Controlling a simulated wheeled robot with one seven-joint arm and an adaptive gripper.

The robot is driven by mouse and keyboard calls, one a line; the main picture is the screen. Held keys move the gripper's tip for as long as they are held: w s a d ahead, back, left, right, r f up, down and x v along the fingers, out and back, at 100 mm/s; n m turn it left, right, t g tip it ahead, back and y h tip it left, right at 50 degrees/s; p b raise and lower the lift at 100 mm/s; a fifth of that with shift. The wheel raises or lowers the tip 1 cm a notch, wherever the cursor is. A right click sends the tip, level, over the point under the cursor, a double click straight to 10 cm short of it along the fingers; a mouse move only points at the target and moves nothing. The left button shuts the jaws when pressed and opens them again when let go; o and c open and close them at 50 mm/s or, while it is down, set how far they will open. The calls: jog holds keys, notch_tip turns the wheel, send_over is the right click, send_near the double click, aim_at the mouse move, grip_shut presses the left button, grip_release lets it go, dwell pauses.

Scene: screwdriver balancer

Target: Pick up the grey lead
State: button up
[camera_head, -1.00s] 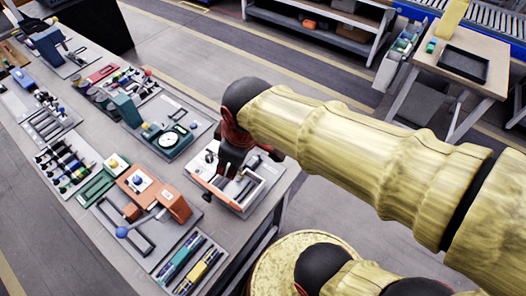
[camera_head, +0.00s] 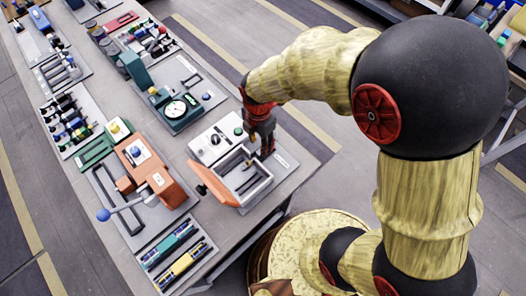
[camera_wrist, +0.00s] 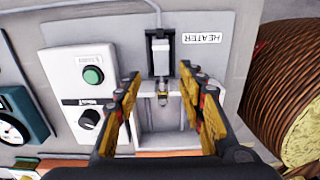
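A heater unit (camera_head: 283,161) with an open light-walled box sits at the table's right edge; it also shows in the wrist view, labelled HEATER (camera_wrist: 202,38). A black-and-white connector (camera_wrist: 160,45) lies at the box's top side in the wrist view, with a thin grey lead (camera_wrist: 152,5) seeming to run up from it out of frame. A small brassy piece (camera_wrist: 162,90) shows below it, between the fingers in the picture. My gripper (camera_wrist: 162,100) is open and empty above the box; in the head view (camera_head: 264,145) it is beside the box's far side.
An orange lid (camera_head: 212,183) stands open on the box's left. A white panel with a green button (camera_wrist: 92,75) and black knob (camera_wrist: 89,119) is beside it. An orange lever unit (camera_head: 150,172) and a teal dial unit (camera_head: 175,108) stand nearby. A brown ribbed drum (camera_wrist: 283,75) is at right.

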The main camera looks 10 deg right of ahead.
notch_tip(320, 180, down, 5)
jog(key=shift+d+f+b, duration=0.1)
jog(key=shift+f+b, duration=0.1)
jog(key=shift+b, duration=0.95)
jog(key=shift+r, duration=0.1)
jog(key=c, duration=0.3)
grip_shut()
